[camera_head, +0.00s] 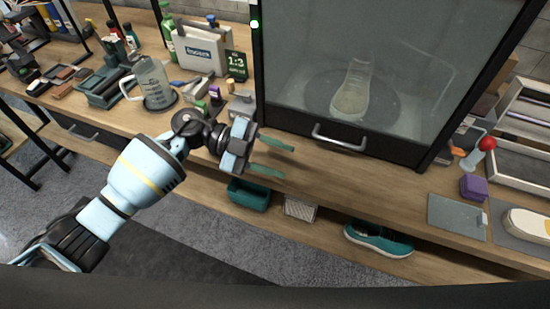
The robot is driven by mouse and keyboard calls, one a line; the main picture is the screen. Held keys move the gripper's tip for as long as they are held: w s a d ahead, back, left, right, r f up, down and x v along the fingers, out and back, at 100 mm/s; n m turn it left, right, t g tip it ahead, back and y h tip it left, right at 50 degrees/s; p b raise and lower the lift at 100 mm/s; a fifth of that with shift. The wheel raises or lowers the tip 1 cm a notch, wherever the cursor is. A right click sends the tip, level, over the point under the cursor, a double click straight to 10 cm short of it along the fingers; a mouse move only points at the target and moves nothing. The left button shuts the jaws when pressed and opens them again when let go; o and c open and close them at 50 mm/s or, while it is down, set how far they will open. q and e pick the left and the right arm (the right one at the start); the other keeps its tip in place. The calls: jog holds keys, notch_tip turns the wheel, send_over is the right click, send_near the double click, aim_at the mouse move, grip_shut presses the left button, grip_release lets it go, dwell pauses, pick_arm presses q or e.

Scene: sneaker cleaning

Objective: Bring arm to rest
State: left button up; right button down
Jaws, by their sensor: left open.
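My left arm (138,180) reaches in from the lower left over the bench front. Its gripper (272,158) is open and empty, with two green fingers apart, pointing right, in front of the glass-fronted cabinet. No object lies between the fingers. My right gripper is not in the picture.
The cabinet (345,125) has a metal handle (338,138) and a pale sneaker (353,92) behind its glass. A pitcher (153,83) and bottles crowd the bench at left. A teal shoe (379,240) and green bin (249,194) sit on the lower shelf. A purple block (473,187) stands right.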

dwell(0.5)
pick_arm(q)
jog(key=s+a+f+n+t+y+p, duration=0.1)
jog(key=s+a+f+n+t+y, duration=0.4)
jog(key=n+t, duration=0.55)
jog(key=s+a+f+n+t+y+p, duration=0.1)
jog(key=s+a+f+n+t+y, duration=0.2)
jog(key=a+f+n+t, duration=0.55)
jog(key=s+a+f+n+g+y, duration=0.2)
jog(key=s+a+f+n+g, duration=0.1)
jog(key=s, duration=0.7)
jog(key=s+a+f+n+g+y, duration=0.3)
jog(key=s+f+n, duration=0.1)
jog(key=s+f, duration=0.4)
jog(key=shift+s+n+p, duration=0.4)
jog(key=shift+s+p, duration=0.05)
jog(key=shift+s, duration=0.8)
